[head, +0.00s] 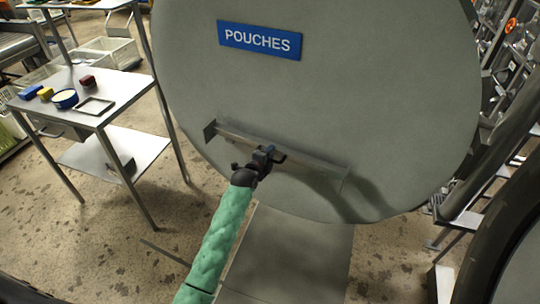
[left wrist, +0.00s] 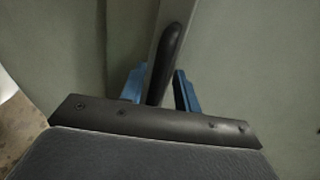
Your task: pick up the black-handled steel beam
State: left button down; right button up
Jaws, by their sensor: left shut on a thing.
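The black-handled steel beam (head: 317,168) lies across the lower face of the large round grey door, sloping down to the right in the head view. My left gripper (head: 268,153), at the end of a green-sleeved arm, is at the middle of the beam. In the left wrist view the black handle (left wrist: 170,55) stands between the two blue fingers (left wrist: 160,88), which are shut on it. The gripper hides part of the handle and beam in the head view. My right gripper is not in view.
The round door (head: 370,90) carries a blue "POUCHES" sign (head: 259,40). A steel table (head: 110,91) with small items stands on the left. A dark round rim (head: 500,245) is at the lower right. Stained floor lies open between the table and door.

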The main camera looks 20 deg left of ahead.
pick_arm(q)
jog(key=b+v, duration=0.4)
jog(key=v, duration=1.4)
jog(key=shift+s, duration=0.15)
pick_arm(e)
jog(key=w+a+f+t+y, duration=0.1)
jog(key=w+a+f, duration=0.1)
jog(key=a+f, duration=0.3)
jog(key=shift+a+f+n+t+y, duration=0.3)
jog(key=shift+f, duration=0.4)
pick_arm(q)
jog(key=shift+f, duration=0.15)
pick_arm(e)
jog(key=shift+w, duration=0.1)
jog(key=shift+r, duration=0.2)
